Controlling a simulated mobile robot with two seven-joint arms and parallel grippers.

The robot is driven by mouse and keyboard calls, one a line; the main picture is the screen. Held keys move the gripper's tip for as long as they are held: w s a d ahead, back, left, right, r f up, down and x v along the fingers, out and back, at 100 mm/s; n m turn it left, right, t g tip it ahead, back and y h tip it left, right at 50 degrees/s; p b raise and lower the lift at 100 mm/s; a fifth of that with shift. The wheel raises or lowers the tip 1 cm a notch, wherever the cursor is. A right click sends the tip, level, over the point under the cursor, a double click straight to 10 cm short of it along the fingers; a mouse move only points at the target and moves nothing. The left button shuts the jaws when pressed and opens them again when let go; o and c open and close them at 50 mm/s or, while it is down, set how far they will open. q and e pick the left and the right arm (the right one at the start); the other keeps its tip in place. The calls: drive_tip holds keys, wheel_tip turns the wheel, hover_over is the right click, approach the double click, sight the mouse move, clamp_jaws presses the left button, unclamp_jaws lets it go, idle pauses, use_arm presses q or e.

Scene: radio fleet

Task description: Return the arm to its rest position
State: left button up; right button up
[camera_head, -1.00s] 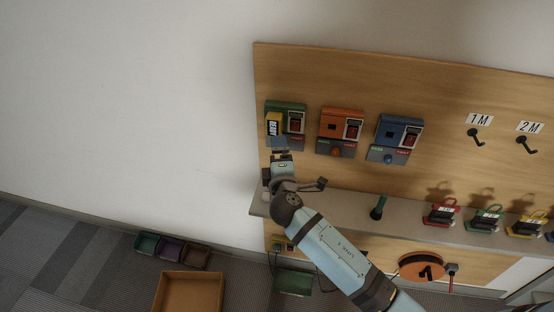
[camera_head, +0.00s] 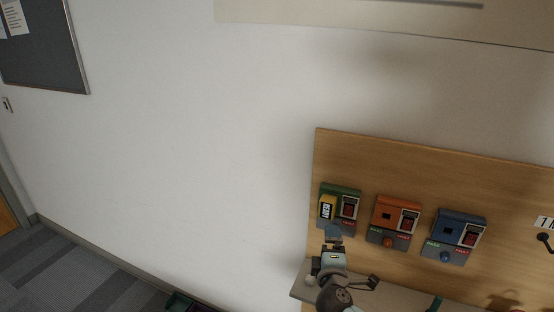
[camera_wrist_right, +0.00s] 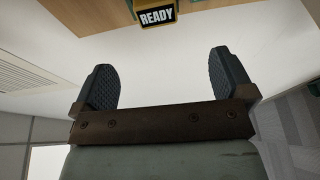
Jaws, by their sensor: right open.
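My right gripper (camera_wrist_right: 163,82) is open in the right wrist view, its two dark ridged fingers spread with nothing between them. In the head view my right gripper (camera_head: 333,232) is in front of the lower part of the green wall unit (camera_head: 349,193), with the wrist and forearm below it at the bottom edge. A yellow READY tag (camera_head: 327,208) is on the left of the green unit. The tag also shows at the top of the right wrist view (camera_wrist_right: 157,17), beyond the fingers and apart from them. My left gripper is not in view.
An orange unit (camera_head: 394,220) and a blue unit (camera_head: 455,236) stand to the right on the wooden board (camera_head: 440,165). A grey shelf (camera_head: 390,293) runs below. A dark pinboard (camera_head: 45,50) hangs far left. The wall left of the board is bare.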

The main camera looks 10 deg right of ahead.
drive_tip(key=s+a+f+m+g+y, duration=0.2)
drive_tip(key=s+f+m+g+y, duration=0.25)
drive_tip(key=s+f, duration=0.95)
drive_tip(key=s+f+m+g+y, duration=0.1)
drive_tip(key=s+f+m, duration=0.1)
drive_tip(key=s, duration=0.6)
drive_tip(key=s+f+m+y+p, duration=0.1)
drive_tip(key=s+f+m+y, duration=0.1)
drive_tip(key=s+m, duration=0.3)
drive_tip(key=s+f, duration=0.1)
drive_tip(key=s, duration=0.1)
drive_tip(key=shift+s+a+f+g, duration=0.15)
drive_tip(key=shift+s+a+g, duration=0.2)
